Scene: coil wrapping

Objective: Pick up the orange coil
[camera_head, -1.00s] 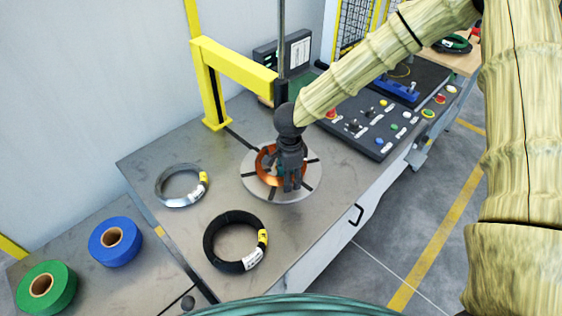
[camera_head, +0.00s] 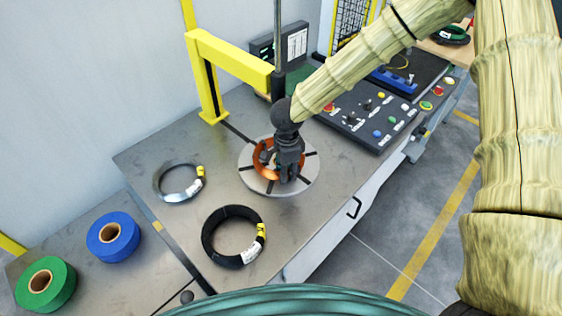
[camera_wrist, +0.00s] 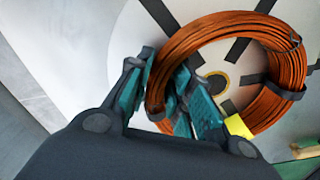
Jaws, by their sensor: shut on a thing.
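The orange coil (camera_head: 265,164) is a ring of copper-coloured wire over the round grey turntable (camera_head: 252,182) on the metal bench. In the wrist view the coil (camera_wrist: 283,62) fills the upper right, with a yellow tag (camera_wrist: 236,126) at its lower edge. My gripper (camera_head: 287,172) points down at the coil's near side and covers part of it. In the wrist view my gripper (camera_wrist: 160,98) has one finger outside the ring and the other inside, shut on the coil's left side. I cannot tell whether the coil touches the turntable.
A silver coil (camera_head: 166,192) and a black coil (camera_head: 216,250) lie on the bench to the left and front. Blue (camera_head: 98,248) and green (camera_head: 30,298) rolls sit at lower left. A yellow frame (camera_head: 235,60) stands behind the turntable, a control panel (camera_head: 365,128) right.

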